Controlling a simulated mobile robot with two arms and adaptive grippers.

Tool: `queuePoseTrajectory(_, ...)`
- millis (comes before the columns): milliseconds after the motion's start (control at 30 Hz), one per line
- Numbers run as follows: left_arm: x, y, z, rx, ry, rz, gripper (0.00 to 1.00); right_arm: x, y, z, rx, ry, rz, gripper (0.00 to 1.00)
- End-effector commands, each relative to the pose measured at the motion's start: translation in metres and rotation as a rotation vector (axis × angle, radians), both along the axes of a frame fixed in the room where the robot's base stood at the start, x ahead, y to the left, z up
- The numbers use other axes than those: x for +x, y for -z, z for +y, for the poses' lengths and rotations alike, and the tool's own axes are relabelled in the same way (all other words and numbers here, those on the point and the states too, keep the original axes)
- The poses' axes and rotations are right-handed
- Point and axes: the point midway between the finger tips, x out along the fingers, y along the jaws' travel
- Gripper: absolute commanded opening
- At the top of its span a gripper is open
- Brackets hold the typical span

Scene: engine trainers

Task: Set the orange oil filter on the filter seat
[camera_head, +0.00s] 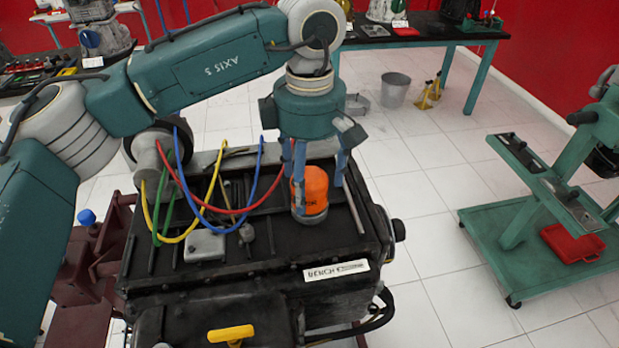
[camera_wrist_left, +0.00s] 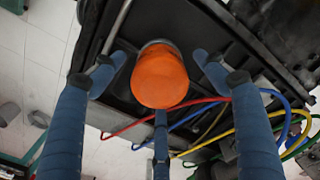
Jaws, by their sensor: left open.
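The orange oil filter (camera_head: 314,188) stands upright on top of the black engine (camera_head: 250,265), toward its right side. A grey ring, which looks like the filter seat (camera_head: 306,217), shows at the filter's base; whether the filter is fully seated cannot be told. The wrist view shows the filter (camera_wrist_left: 160,80) from above, between my blue fingers. My left gripper (camera_head: 319,184) is open above and around the filter. In the wrist view, the fingers of my left gripper (camera_wrist_left: 161,85) are spread with gaps between them and the filter. My right gripper is not in view.
Red, yellow, green and blue cables (camera_head: 205,210) loop over the engine left of the filter. A yellow handle (camera_head: 231,334) is at the engine's front. A green wheeled stand (camera_head: 545,240) is at the right, a bench (camera_head: 430,30) behind.

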Motion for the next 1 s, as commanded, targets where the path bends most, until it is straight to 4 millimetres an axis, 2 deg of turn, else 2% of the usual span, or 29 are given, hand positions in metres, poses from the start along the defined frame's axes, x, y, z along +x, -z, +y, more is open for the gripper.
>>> queuePoseTrajectory(167,0.001,-0.021,-0.001,-0.001,0.000,-0.004,0.73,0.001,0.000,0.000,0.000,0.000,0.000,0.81)
queuePoseTrajectory(400,0.000,-0.073,-0.001,-0.002,-0.001,-0.005,0.73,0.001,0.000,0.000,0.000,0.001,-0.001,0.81)
queuePoseTrajectory(600,0.000,-0.106,-0.001,-0.001,-0.001,-0.003,0.73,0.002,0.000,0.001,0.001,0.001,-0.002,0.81)
queuePoseTrajectory(767,0.000,-0.118,-0.001,-0.001,0.000,-0.002,0.73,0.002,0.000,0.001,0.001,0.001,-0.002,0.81)
queuePoseTrajectory(1000,0.000,-0.120,-0.001,-0.001,0.001,-0.001,0.73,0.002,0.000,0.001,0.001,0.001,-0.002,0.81)
